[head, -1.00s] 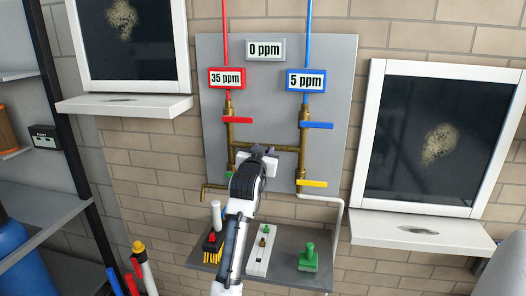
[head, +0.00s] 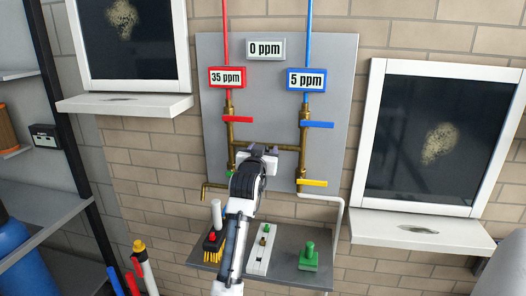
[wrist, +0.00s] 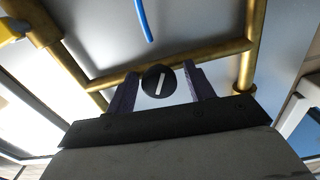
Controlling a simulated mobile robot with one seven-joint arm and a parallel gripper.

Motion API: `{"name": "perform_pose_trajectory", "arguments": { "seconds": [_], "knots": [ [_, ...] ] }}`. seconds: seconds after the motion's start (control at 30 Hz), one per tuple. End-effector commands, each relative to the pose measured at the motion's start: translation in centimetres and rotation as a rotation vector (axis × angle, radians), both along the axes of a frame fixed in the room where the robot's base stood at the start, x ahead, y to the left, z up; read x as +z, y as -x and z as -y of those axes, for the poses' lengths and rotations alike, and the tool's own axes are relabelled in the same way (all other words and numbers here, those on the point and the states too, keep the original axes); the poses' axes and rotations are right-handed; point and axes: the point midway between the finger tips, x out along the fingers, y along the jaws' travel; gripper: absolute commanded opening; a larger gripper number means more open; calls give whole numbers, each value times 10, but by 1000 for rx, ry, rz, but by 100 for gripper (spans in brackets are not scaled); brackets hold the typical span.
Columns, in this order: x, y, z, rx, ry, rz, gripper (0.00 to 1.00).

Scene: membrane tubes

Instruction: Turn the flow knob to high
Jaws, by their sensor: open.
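The knob (wrist: 158,81) is a round black disc with a white pointer line, seen in the wrist view in front of the grey panel. Its pointer stands near vertical in that view, tilted slightly. My gripper (wrist: 161,84) is open, with one dark finger on each side of the knob. A gap shows beside the knob, and I cannot tell whether either finger touches it. In the head view my gripper (head: 262,151) is at the brass cross pipe, and my arm hides the knob. No high or low marking is readable.
The panel (head: 275,60) carries a red valve handle (head: 237,119), a blue one (head: 317,125) and a yellow one (head: 313,183). Displays read 35, 5 and 0 ppm. A shelf (head: 283,277) below holds a green-knobbed device (head: 308,257) and other small items.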

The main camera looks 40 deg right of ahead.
Motion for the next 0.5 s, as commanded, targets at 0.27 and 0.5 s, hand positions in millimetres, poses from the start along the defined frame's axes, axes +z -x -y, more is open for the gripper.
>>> {"name": "perform_pose_trajectory", "arguments": {
  "seconds": [0.27, 0.5],
  "knots": [
    [-1, 8, -9, 0, 2, 2, 53],
    [-4, 37, -44, 1, 2, 3, 53]
  ]
}}
